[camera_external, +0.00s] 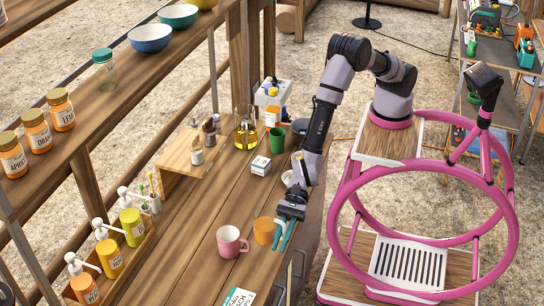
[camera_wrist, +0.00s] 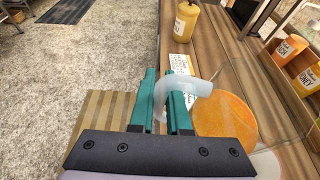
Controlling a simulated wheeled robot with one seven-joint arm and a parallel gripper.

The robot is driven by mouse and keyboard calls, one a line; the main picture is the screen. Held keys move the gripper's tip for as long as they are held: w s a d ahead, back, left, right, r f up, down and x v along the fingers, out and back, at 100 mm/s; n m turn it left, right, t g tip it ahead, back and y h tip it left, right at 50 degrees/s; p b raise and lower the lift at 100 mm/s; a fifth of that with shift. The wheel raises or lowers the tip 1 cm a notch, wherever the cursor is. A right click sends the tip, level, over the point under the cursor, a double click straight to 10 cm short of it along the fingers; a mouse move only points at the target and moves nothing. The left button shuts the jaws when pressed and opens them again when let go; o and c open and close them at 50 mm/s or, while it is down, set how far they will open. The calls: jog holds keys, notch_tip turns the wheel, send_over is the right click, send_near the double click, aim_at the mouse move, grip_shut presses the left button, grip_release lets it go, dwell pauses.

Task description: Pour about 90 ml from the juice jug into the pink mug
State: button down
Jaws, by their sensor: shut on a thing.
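The juice jug (camera_external: 264,231), with orange juice in it, stands at the right edge of the wooden counter in the external view. In the wrist view the juice jug (camera_wrist: 225,115) has clear walls and a pale, translucent handle (camera_wrist: 198,87). My gripper (camera_external: 284,235) has teal fingers, and they are shut on that handle; the gripper also shows in the wrist view (camera_wrist: 166,100). The jug looks about upright; whether it touches the counter I cannot tell. The pink mug (camera_external: 230,243) stands upright just left of the jug, a small gap apart. Its inside is not clear.
A printed card (camera_external: 238,298) lies near the front of the counter. Pump bottles (camera_external: 110,248) stand in a wooden tray at left. A white box (camera_external: 261,168), a green cup (camera_external: 277,140) and a flask (camera_external: 245,128) stand farther back. Counter behind the mug is clear.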

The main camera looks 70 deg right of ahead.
aim_at(260, 242)
notch_tip(260, 242, down, 13)
jog(key=shift+f, duration=0.2)
dwell(0.3)
jog(key=shift+w+d+r+m+g+y, duration=0.1)
jog(key=shift+w+r+m+g+y, duration=0.25)
jog(key=shift+w+r+m, duration=0.4)
jog(key=shift+w+d+r+m+g+y, duration=0.1)
jog(key=shift+w+r+m+g+y, duration=0.15)
jog(key=shift+w+r+m+g, duration=0.4)
jog(key=shift+w+d+r+m+g+y, duration=0.2)
jog(key=shift+w+r+m, duration=0.4)
jog(key=shift+r, duration=0.5)
jog(key=shift+w+d+r+m+g+y, duration=0.15)
jog(key=shift+w+r+m+y, duration=0.35)
jog(key=shift+r, duration=0.55)
jog(key=shift+w+d+r+m+g+y, duration=0.1)
jog(key=shift+w+r+m+g, duration=0.15)
jog(key=shift+w+r+m, duration=0.6)
jog(key=shift+s+r, duration=0.25)
jog(key=shift+r, duration=0.1)
jog(key=shift+w+d+m+g, duration=0.1)
jog(key=shift+w+m+g, duration=0.25)
jog(key=shift+m, duration=0.3)
